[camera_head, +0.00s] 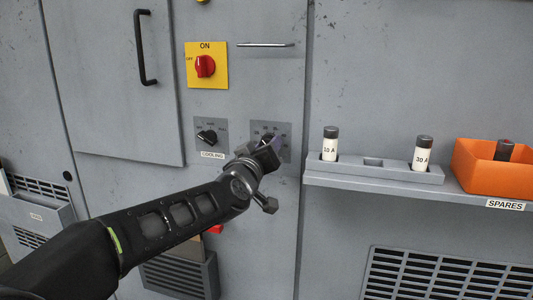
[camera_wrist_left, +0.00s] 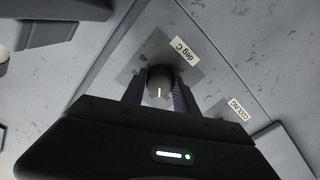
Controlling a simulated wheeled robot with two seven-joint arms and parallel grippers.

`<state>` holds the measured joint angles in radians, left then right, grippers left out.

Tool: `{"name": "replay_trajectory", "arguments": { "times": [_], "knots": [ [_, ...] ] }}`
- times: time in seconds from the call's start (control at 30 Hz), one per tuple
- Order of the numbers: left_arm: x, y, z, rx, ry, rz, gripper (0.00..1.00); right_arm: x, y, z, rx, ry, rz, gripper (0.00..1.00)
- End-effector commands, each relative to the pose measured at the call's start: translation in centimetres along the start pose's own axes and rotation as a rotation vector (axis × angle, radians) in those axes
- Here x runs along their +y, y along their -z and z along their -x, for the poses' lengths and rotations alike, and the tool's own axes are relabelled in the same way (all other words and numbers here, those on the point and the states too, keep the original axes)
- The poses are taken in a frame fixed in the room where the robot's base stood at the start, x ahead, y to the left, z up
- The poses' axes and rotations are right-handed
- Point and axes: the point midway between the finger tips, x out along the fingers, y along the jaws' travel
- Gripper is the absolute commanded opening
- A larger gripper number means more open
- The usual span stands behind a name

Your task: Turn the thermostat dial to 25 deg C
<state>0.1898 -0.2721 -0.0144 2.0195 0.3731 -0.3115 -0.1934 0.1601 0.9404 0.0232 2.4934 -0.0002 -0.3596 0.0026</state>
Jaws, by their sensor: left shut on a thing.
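The thermostat dial is a dark round knob on a grey plate (camera_head: 284,145) on the cabinet front, right of the cooling switch. In the head view my left gripper (camera_head: 268,141) is at the plate and mostly covers the dial. In the left wrist view the dial (camera_wrist_left: 160,82) sits between the two fingers of my left gripper (camera_wrist_left: 158,94), with a light pointer mark on it. A label reading "deg C" (camera_wrist_left: 186,51) is beside it. The gripper is shut on the dial. My right gripper is not in view.
The cooling switch (camera_head: 208,137) is close on the left. A red rotary switch (camera_head: 205,66) on a yellow plate is above. A shelf at right holds white fuses (camera_head: 330,143) in a grey holder (camera_head: 390,171) and an orange spares bin (camera_head: 490,177).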

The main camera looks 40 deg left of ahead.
Motion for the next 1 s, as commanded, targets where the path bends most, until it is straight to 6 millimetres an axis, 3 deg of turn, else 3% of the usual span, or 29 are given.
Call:
{"name": "replay_trajectory", "arguments": {
  "times": [0.4,1.0],
  "knots": [
    [-0.04,-0.14,-0.01,-0.001,0.001,0.293,0.00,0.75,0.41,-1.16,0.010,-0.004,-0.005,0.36],
    [0.02,-0.09,-0.01,-0.002,0.001,0.362,0.00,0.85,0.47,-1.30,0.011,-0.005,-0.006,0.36]
  ]
}}
